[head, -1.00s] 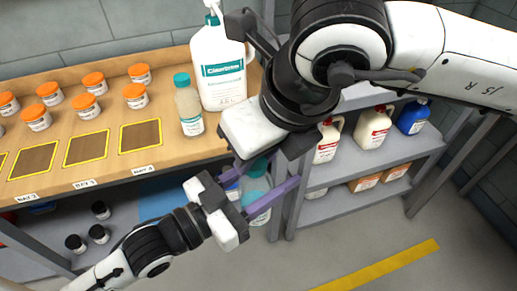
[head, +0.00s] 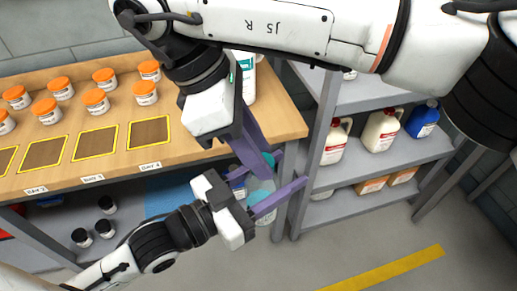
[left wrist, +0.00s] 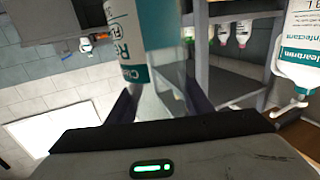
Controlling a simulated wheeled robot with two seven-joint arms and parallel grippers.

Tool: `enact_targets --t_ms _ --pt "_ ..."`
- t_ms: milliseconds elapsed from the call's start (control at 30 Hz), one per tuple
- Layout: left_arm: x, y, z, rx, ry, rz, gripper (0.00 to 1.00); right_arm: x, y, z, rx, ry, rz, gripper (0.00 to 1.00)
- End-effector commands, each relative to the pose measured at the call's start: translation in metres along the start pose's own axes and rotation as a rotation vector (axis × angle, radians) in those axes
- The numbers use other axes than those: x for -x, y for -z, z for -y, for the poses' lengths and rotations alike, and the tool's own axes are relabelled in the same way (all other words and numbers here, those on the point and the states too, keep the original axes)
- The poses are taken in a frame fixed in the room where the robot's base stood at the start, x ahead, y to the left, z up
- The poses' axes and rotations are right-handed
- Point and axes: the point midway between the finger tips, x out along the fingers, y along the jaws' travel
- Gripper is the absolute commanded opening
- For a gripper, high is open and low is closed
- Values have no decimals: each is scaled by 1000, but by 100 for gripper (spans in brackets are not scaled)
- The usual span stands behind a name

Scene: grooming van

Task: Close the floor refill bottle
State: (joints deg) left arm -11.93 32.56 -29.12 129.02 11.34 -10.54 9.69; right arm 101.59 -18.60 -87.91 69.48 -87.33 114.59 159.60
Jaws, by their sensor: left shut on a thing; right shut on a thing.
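The floor refill bottle (head: 263,189), pale with a teal label, is held in front of the bench edge. My left gripper (head: 268,192) is shut on its body from the lower left. In the left wrist view the bottle (left wrist: 140,45) fills the space between the fingers. My right gripper (head: 266,164) reaches down from above, its purple fingers shut around the teal cap (head: 269,158) at the bottle's top. The fingers partly hide the cap, so I cannot tell how it sits on the neck.
A large white jug (head: 248,80) stands on the wooden bench (head: 285,118), mostly behind my right arm; it also shows in the left wrist view (left wrist: 298,50). Several orange-capped jars (head: 96,102) stand left. A grey shelf (head: 385,155) with jugs is at right. Open floor lies in front.

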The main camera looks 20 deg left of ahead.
Motion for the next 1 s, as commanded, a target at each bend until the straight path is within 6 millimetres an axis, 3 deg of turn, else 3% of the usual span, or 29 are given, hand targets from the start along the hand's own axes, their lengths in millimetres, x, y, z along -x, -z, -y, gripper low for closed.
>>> enact_targets --t_ms 267,300,400,700,1000 --pt "0 0 0 1 0 0 0 0 1 0 -7 4 -2 8" --pt "0 0 0 1 0 0 0 0 1 0 -7 3 -2 34" --pt "0 0 0 1 0 0 0 0 0 0 -7 3 -2 48" --pt "0 0 0 1 0 -1 0 2 -1 0 -7 1 -2 48" --pt "0 0 0 1 0 -1 0 36 -16 -1 -8 -1 -1 48"
